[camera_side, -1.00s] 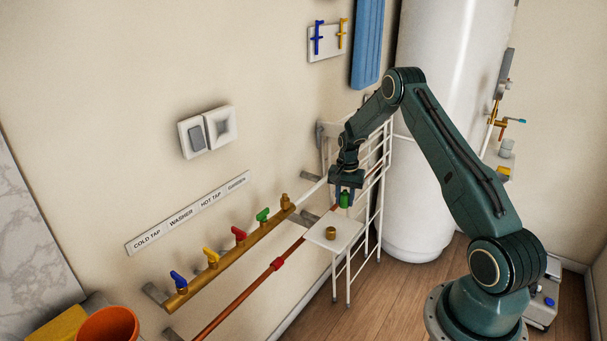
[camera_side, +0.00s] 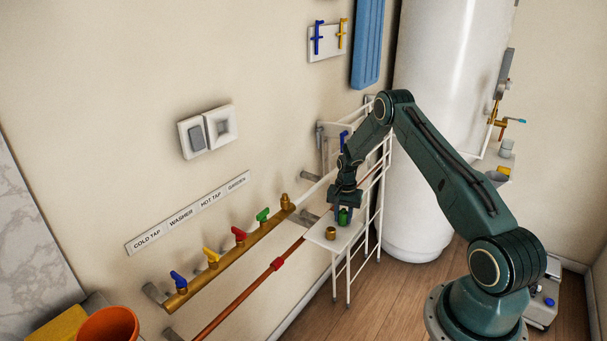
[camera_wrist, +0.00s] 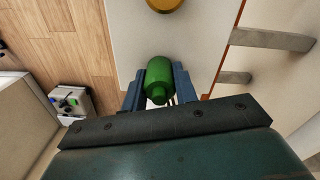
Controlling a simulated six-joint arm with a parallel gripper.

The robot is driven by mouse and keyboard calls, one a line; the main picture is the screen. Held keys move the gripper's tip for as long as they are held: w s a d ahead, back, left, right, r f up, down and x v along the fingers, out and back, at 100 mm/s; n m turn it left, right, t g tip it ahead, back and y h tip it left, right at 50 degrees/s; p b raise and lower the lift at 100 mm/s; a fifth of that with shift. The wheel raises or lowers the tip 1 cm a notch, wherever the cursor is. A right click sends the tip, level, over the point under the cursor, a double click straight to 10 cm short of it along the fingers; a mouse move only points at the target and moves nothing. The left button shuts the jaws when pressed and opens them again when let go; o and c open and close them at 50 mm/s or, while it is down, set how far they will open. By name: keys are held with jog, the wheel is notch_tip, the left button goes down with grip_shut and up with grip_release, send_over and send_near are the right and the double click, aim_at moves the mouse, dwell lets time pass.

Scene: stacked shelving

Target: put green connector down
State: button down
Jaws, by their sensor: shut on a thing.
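The green connector (camera_side: 344,217) is between the blue fingers of my gripper (camera_side: 344,213), just above or on the small white shelf (camera_side: 324,236); I cannot tell whether it touches. In the wrist view the green connector (camera_wrist: 158,80) is held between both fingers of my gripper (camera_wrist: 158,88), over the white shelf (camera_wrist: 130,35).
A brass manifold (camera_side: 228,253) with coloured taps is on the wall left of the shelf. A white wire rack (camera_side: 372,190) stands close behind my gripper. A white tank (camera_side: 430,130) is farther right. An orange bucket (camera_side: 108,325) is at lower left.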

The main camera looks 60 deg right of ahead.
aim_at(344, 212)
jog(key=shift+f, duration=0.1)
jog(key=c, duration=1.1)
grip_release()
notch_tip(344, 212, up, 12)
dwell(0.5)
